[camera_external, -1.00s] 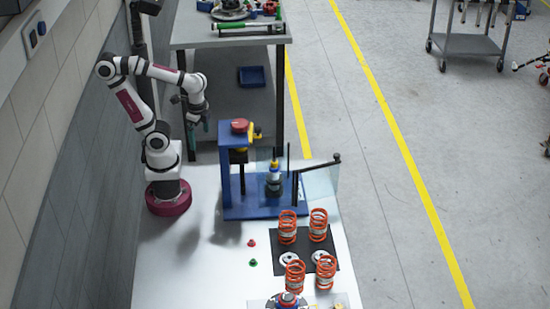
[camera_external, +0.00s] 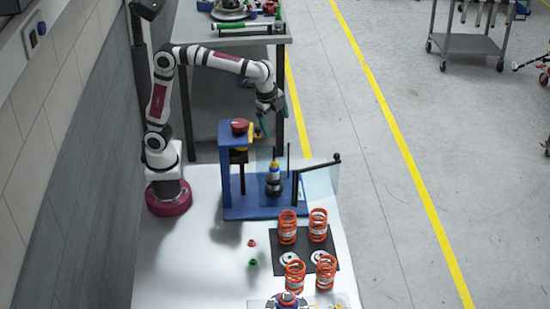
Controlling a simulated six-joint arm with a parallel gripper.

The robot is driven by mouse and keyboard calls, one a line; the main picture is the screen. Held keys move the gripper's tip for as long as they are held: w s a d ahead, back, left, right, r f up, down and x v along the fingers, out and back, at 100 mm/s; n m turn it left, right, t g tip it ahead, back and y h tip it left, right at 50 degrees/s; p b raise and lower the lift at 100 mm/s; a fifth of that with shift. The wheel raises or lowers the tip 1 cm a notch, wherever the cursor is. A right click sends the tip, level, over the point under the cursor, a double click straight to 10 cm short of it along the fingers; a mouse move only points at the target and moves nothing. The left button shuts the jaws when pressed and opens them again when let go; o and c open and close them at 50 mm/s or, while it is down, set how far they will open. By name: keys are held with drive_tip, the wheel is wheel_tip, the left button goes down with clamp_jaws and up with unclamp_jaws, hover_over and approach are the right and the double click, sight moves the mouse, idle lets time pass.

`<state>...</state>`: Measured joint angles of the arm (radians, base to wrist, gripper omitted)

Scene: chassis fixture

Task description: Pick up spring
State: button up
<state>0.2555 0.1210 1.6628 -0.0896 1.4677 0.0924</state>
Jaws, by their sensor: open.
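Several orange coil springs stand upright on the right part of the white table. Two are at the back of a black mat (camera_external: 262,240), a left spring (camera_external: 287,228) and a right spring (camera_external: 318,226). Two more stand at its front, a left spring (camera_external: 295,275) and a right spring (camera_external: 326,271). My gripper (camera_external: 263,128) is open and empty. It is high above the back of the blue fixture, well apart from all the springs.
The blue fixture (camera_external: 228,180) with a red knob (camera_external: 239,126) stands between my gripper and the springs. A clear panel with a black arm (camera_external: 320,165) is at its right. White discs (camera_external: 289,259) lie on the mat. A red piece (camera_external: 252,243) and green piece (camera_external: 253,262) lie left of it.

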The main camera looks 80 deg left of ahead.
drive_tip(key=w+d+f+m+g+h, duration=0.1)
drive_tip(key=w+d+f+m+h, duration=0.1)
drive_tip(key=d+f, duration=0.55)
drive_tip(key=m+g+h, duration=0.1)
drive_tip(key=m, duration=0.2)
approach(288, 229)
drive_tip(key=a+r, duration=0.2)
drive_tip(key=a, duration=0.2)
drive_tip(key=f, duration=1)
drive_tip(key=d+f, duration=0.1)
drive_tip(key=f, duration=0.4)
drive_tip(key=shift+w, duration=0.2)
drive_tip(key=shift+r, duration=0.15)
clamp_jaws()
